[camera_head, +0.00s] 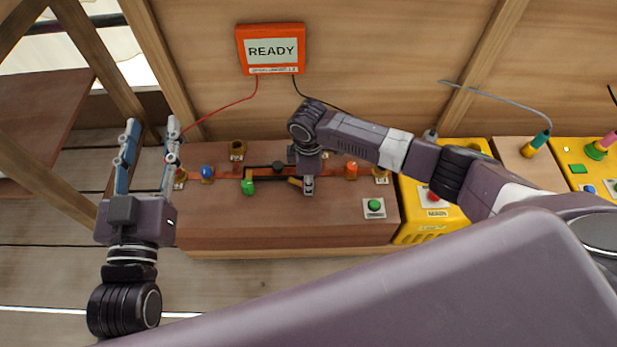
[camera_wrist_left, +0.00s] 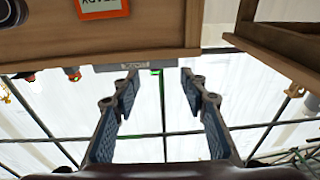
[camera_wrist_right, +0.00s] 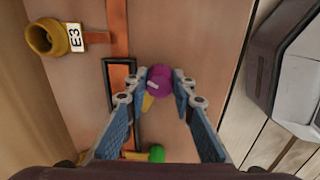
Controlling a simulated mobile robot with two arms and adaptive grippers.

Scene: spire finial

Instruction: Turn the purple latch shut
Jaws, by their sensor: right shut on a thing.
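The purple latch (camera_wrist_right: 160,79) shows in the right wrist view as a round purple knob with a short white mark, and a yellow piece sticks out beside it. My right gripper (camera_wrist_right: 161,82) is shut on this knob, with one fingertip on each side. In the head view, my right gripper (camera_head: 308,188) points down at the middle of the brown bench, and it hides the knob. A yellow piece (camera_head: 294,182) shows just left of it. My left gripper (camera_head: 152,128) is open and empty, off the bench's left end. It also shows open in the left wrist view (camera_wrist_left: 159,72).
The brown bench (camera_head: 290,228) carries a blue knob (camera_head: 207,172), a green knob (camera_head: 248,187), a red-orange knob (camera_head: 351,169) and a green button (camera_head: 374,206). A READY sign (camera_head: 271,49) hangs behind. A yellow box (camera_head: 415,228) stands to the right.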

